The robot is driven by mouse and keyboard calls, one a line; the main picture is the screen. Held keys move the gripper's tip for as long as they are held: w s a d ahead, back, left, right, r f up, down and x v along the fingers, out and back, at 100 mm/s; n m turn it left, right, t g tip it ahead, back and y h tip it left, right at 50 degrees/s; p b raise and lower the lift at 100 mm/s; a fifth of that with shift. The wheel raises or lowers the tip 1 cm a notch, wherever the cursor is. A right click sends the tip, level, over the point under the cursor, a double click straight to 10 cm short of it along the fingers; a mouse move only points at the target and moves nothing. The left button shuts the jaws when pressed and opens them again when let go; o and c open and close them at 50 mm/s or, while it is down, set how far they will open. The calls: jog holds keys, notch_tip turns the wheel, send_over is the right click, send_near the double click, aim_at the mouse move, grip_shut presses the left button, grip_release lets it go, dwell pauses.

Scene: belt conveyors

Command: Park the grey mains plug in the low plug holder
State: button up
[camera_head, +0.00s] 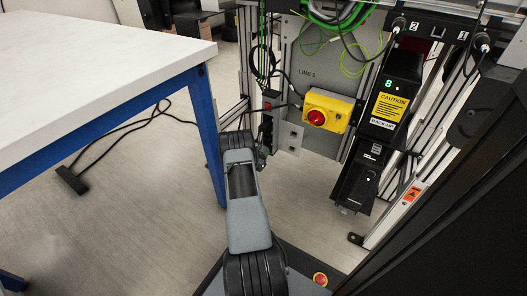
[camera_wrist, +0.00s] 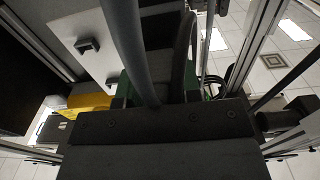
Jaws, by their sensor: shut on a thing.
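My gripper (camera_head: 263,154) is at the end of my arm, in front of the lower left of the machine frame, left of the yellow switch box. In the wrist view its dark body (camera_wrist: 160,125) fills the lower middle. It is shut on what I take to be the grey mains plug. The plug's own shape is hidden or too dark to make out. A thick grey cable (camera_wrist: 124,42) rises in front of the wrist camera. A pale plate (camera_head: 290,135) with small dark fittings is just right of my gripper; I cannot tell whether it is the low plug holder.
A yellow box (camera_head: 328,110) with a red knob is on the grey LINE panel. Black cables hang by the frame post near my gripper. A black unit with a caution label (camera_head: 391,106) stands to the right.

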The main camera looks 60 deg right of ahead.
jog(key=shift+a, duration=0.15)
dwell(0.4)
jog(key=a+p, duration=0.1)
jog(key=a, duration=0.3)
jog(key=shift+a+p, duration=0.3)
jog(key=shift+a, duration=0.1)
dwell(0.3)
jog(key=shift+s, duration=0.1)
dwell(0.3)
